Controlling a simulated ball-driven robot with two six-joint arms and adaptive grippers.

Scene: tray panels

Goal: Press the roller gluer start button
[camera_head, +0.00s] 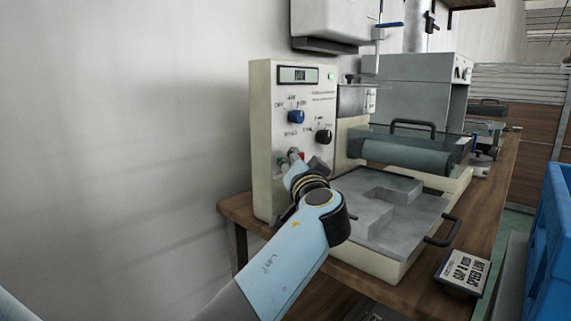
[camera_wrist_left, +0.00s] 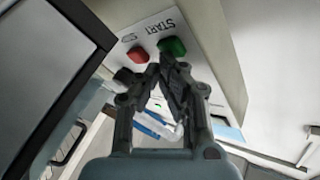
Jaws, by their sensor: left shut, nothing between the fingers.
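The roller gluer (camera_head: 262,130) is a cream machine on a wooden bench, with a control panel on its front. In the left wrist view, the green start button (camera_wrist_left: 174,46) sits under the word START, beside a red button (camera_wrist_left: 138,54). My left gripper (camera_wrist_left: 164,64) is shut and empty, its fingertips at the lower edge of the green button. I cannot tell whether they touch it. My right gripper is not in view.
The panel also has a lit display (camera_head: 298,75), a blue knob (camera_head: 296,117) and a black knob (camera_head: 323,136). A grey metal tray (camera_head: 400,228) and a roller (camera_head: 395,153) lie to the right. A blue crate (camera_head: 553,240) stands at the far right.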

